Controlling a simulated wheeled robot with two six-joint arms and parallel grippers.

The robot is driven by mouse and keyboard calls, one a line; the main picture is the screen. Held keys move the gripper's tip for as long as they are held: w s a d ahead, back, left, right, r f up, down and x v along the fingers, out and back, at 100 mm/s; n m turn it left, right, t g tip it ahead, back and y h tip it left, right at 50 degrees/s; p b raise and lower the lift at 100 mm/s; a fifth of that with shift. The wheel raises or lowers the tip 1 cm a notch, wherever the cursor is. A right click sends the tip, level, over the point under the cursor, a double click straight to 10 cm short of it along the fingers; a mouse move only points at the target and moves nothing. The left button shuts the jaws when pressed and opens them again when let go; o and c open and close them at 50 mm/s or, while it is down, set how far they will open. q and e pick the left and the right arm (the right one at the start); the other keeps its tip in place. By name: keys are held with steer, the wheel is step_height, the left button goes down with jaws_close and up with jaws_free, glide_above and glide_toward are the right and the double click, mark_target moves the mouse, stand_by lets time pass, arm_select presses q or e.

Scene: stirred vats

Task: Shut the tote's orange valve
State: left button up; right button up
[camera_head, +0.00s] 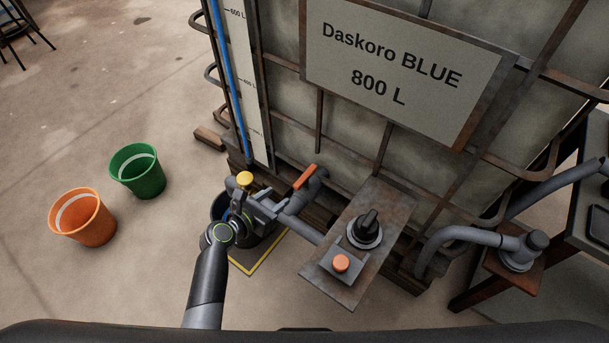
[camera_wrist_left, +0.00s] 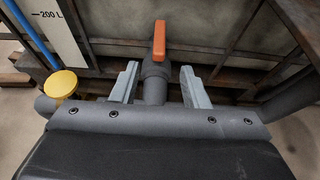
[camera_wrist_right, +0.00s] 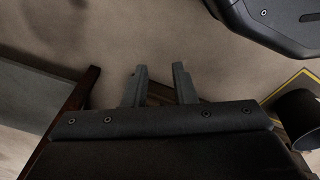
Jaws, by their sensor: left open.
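The tote's orange valve handle (camera_head: 305,177) is on a grey pipe at the foot of the caged tote (camera_head: 285,150). In the left wrist view the orange handle (camera_wrist_left: 159,40) stands straight ahead, roughly in line with the grey valve body (camera_wrist_left: 156,80) below it. My left gripper (camera_head: 265,203) is open just short of the valve. In its wrist view the fingers (camera_wrist_left: 159,70) lie either side of the valve body, with gaps. I cannot tell its exact distance from the handle. My right gripper (camera_wrist_right: 160,72) is open and empty, over floor; it is outside the head view.
A yellow knob (camera_head: 245,178) sits left of my left gripper. A dark bucket (camera_head: 219,208) stands below it on a yellow-edged mat (camera_head: 262,258). A rusty panel with a black knob (camera_head: 368,228) and orange button (camera_head: 341,263) is to the right. Orange (camera_head: 85,222) and green (camera_head: 140,174) buckets stand left.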

mark_target(302, 179)
arm_select(q)
steer(key=b+x, duration=0.3)
steer(key=x, duration=0.6)
steer(key=shift+w+d+f, duration=0.15)
steer(key=shift+w+f, duration=0.05)
steer(key=shift+f, duration=0.05)
steer(key=b+x, duration=0.2)
steer(key=x, duration=0.2)
steer(key=shift+w+d+f+b, duration=0.2)
steer(key=shift+w+f+b, duration=0.1)
steer(key=shift+b, duration=0.1)
steer(key=shift+w+d, duration=0.3)
steer(key=shift+w, duration=0.15)
arm_select(e)
steer(key=w+a+r+t+y, duration=0.1)
steer(key=w+a+r, duration=0.2)
steer(key=r, duration=0.8)
steer(key=shift+w+t, duration=0.35)
steer(key=shift+t, duration=0.05)
arm_select(q)
jaws_close()
